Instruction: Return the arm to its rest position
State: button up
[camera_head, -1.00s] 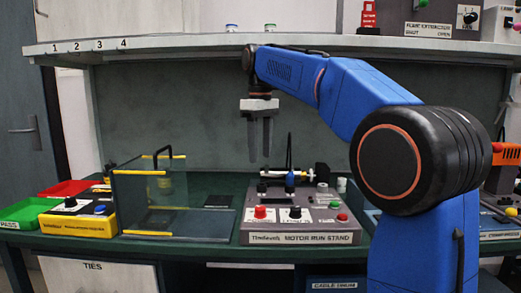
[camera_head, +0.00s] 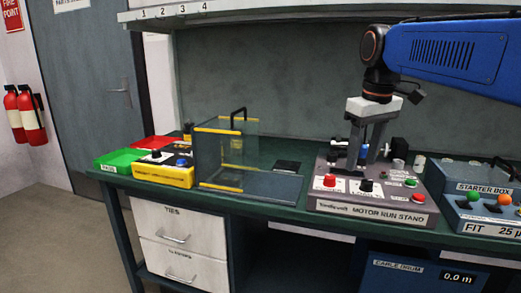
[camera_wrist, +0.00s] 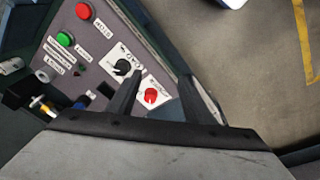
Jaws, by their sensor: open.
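My blue arm (camera_head: 450,50) reaches in from the right in the head view, with its wrist pointing down. My gripper (camera_head: 362,166) hangs over the grey motor run stand (camera_head: 335,205), its fingers in front of the stand's back part. The fingers are apart and nothing shows between them. In the wrist view the open gripper (camera_wrist: 161,78) is seen against the stand's panel (camera_wrist: 85,50), with its red, green and black controls. I cannot tell the exact height of the fingertips above the stand.
A clear-walled guard box (camera_head: 225,160) with yellow edges stands left of the stand. A green tray (camera_head: 120,160) and a yellow box (camera_head: 163,174) lie further left. The starter box (camera_head: 485,180) is at right. A shelf (camera_head: 225,12) runs above the bench.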

jog(key=s+d+f+m+t, duration=0.1)
jog(key=s+f+m, duration=0.1)
jog(key=s+f, duration=0.8)
jog(key=s+d+f+m+t, duration=0.2)
jog(key=s+f+m, duration=0.1)
jog(key=s+f, duration=0.8)
notch_tip(320, 180, down, 4)
jog(key=shift+s+d+r, duration=0.15)
jog(key=shift+s+d, duration=0.05)
jog(key=shift+d, duration=0.05)
